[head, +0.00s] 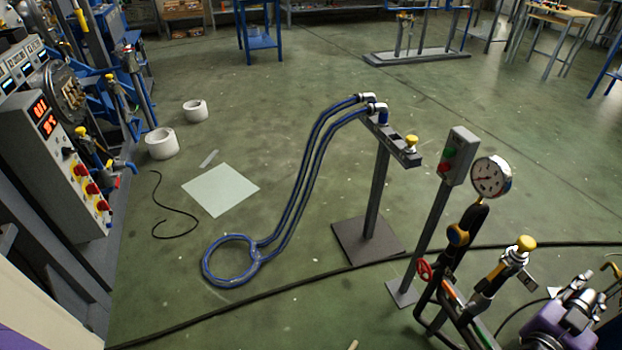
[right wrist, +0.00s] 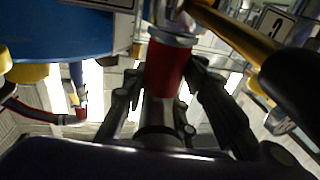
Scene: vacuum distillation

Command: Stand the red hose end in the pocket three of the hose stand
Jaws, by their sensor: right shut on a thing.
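My right gripper (head: 578,298) is at the lower right of the head view. In the right wrist view its fingers (right wrist: 168,88) are closed on either side of the red hose end (right wrist: 165,66), a red sleeve with a silver metal fitting at its top. I cannot tell whether that fitting touches the metalwork around it. I cannot make out the red hose end in the head view. The hose stand (head: 376,190) is left of the gripper and well apart from it. Two blue hose ends (head: 370,103) stand at its far end. Its pocket numbers are unreadable. My left gripper is out of view.
A pressure gauge (head: 491,177), a yellow-knobbed valve (head: 525,243) and a green-red button post (head: 457,155) stand between gripper and hose stand. A black cable (head: 300,283) crosses the floor. A blue hose coil (head: 232,262) lies left of the stand.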

